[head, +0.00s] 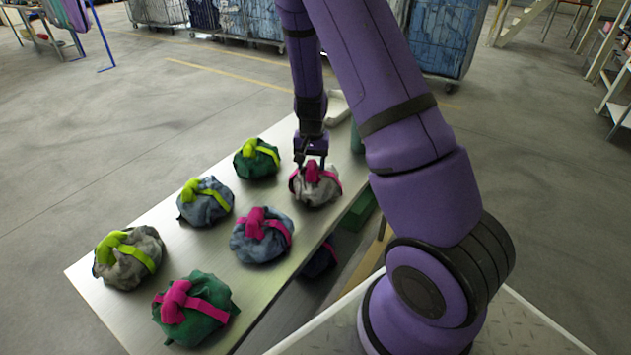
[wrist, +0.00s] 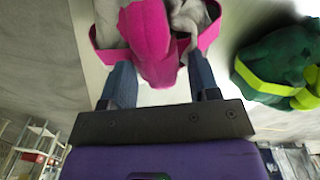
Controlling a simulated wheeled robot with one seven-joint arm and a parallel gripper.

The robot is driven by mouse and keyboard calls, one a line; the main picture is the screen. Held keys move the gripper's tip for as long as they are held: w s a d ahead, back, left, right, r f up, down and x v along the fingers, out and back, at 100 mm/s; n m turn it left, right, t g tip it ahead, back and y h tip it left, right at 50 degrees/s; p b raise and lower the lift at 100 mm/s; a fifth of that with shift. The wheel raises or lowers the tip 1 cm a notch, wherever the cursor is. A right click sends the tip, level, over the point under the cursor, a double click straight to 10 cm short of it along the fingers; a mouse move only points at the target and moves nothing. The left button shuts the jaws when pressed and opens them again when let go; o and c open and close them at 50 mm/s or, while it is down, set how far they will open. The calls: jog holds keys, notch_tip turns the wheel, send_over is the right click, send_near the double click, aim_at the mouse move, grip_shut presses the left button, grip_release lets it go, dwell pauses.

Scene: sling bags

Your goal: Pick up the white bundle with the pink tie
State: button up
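The white bundle (head: 318,190), greyish cloth with a pink tie (head: 314,170), sits on the long table at its right side. My gripper (head: 310,160) is right above it, pointing down, with its fingertips at the pink knot. In the wrist view the pink knot (wrist: 150,45) lies between my two spread fingers (wrist: 160,70), with a gap showing on the right side. The white cloth (wrist: 185,18) shows behind the knot. The fingers look open, and the bundle appears to rest on the table.
A green bundle with a lime tie (head: 257,158) is close on the left. A blue bundle with a pink tie (head: 262,236) is nearer the front. Other tied bundles lie further along the table (head: 210,262). A pale object (head: 337,108) is at the far end.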

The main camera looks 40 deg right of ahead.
grip_shut()
jog(key=shift+r, duration=0.1)
